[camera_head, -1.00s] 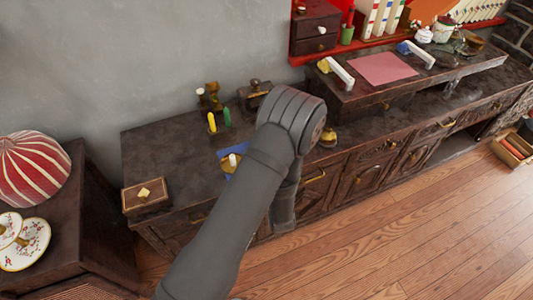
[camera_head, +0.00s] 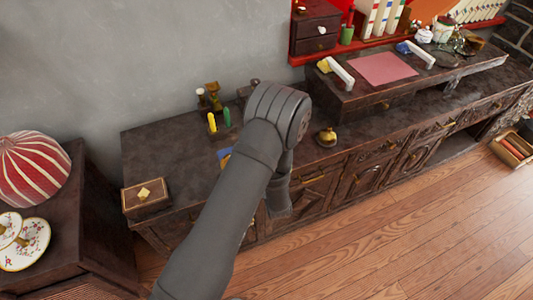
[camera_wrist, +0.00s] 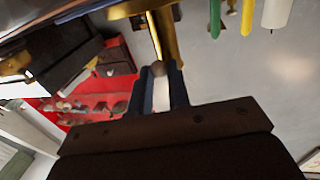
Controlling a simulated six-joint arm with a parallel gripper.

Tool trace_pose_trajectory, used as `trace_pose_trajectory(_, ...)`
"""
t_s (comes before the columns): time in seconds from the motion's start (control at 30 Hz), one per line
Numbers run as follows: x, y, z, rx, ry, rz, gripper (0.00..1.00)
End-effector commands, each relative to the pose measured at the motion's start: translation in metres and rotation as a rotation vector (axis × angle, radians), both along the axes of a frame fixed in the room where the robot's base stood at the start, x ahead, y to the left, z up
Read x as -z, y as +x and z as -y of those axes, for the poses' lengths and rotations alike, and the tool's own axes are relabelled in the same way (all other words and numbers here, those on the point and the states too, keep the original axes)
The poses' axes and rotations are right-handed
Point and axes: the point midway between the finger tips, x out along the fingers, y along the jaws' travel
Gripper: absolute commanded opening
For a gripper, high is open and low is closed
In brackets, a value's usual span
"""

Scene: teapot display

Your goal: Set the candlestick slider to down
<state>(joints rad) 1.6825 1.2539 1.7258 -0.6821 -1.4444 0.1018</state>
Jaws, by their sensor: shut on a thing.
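In the wrist view my gripper (camera_wrist: 160,75) is shut on the end of a brass rod (camera_wrist: 167,38) that joins a round brass plate (camera_wrist: 130,9). This brass piece may be the candlestick slider; I cannot tell its setting. In the head view my arm hides the gripper and the brass piece. A yellow stick (camera_head: 212,122) and a green stick (camera_head: 227,116) stand on the dark cabinet top (camera_head: 165,150). The yellow stick (camera_wrist: 232,5) and the green stick (camera_wrist: 247,15) also show in the wrist view, beside a white candle-like stick (camera_wrist: 276,14).
A wooden box (camera_head: 146,196) with a yellow knob is at the cabinet's left end. A small brass round object (camera_head: 327,137) sits near the front edge, right of my arm. A raised shelf (camera_head: 372,90) with white handles is farther right. A grey wall (camera_head: 150,55) stands behind.

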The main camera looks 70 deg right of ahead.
Motion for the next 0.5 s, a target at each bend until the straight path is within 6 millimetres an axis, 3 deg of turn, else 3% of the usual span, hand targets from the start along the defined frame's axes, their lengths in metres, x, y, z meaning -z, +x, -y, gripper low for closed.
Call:
trace_pose_trajectory(0.17,0.006,0.0,0.0,0.0,0.001,0.0,0.0)
trace_pose_trajectory(0.5,0.04,0.0,0.0,0.0,0.001,-0.001,0.0)
